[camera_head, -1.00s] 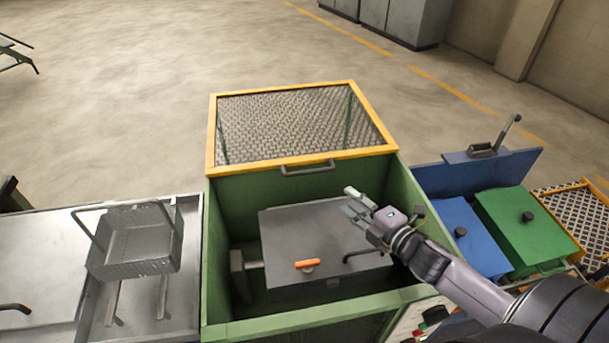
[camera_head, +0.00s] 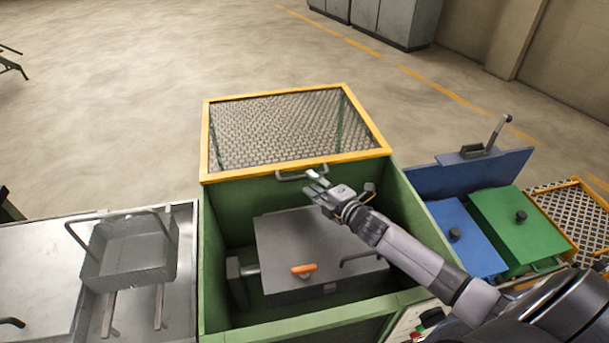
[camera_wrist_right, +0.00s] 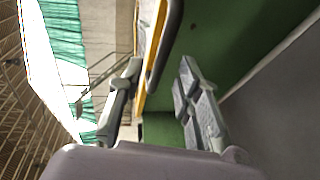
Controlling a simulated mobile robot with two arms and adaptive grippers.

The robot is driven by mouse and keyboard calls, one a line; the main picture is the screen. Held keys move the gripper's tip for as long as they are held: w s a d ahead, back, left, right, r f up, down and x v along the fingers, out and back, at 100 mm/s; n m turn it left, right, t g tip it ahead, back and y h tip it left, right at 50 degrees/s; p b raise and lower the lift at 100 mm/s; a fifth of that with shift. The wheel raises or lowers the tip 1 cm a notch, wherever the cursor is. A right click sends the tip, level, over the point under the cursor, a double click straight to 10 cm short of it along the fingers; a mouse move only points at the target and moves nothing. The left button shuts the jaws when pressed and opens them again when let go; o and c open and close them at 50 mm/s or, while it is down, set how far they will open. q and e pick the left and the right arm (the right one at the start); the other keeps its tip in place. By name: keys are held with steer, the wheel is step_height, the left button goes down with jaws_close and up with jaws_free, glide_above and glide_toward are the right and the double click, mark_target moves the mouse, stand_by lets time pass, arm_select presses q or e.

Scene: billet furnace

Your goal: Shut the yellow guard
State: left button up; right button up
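The yellow guard (camera_head: 204,140) is a yellow frame with wire mesh, standing open at the back of the green box (camera_head: 300,325). A grey handle (camera_head: 290,178) is on its near edge. My right gripper (camera_head: 314,180) is open beside the right end of that handle. In the right wrist view the two fingers (camera_wrist_right: 160,88) are spread, with the dark handle bar (camera_wrist_right: 165,50) and yellow edge beyond and between them. I cannot tell whether they touch it. My left gripper is not in view.
A metal basket (camera_head: 130,258) stands on the left table. Blue (camera_head: 462,235) and green (camera_head: 510,222) lids are at the right. The floor behind is clear.

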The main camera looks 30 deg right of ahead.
mark_target(306, 178)
steer(key=shift+x, duration=2.3)
steer(key=shift+c, duration=0.3)
jaws_close()
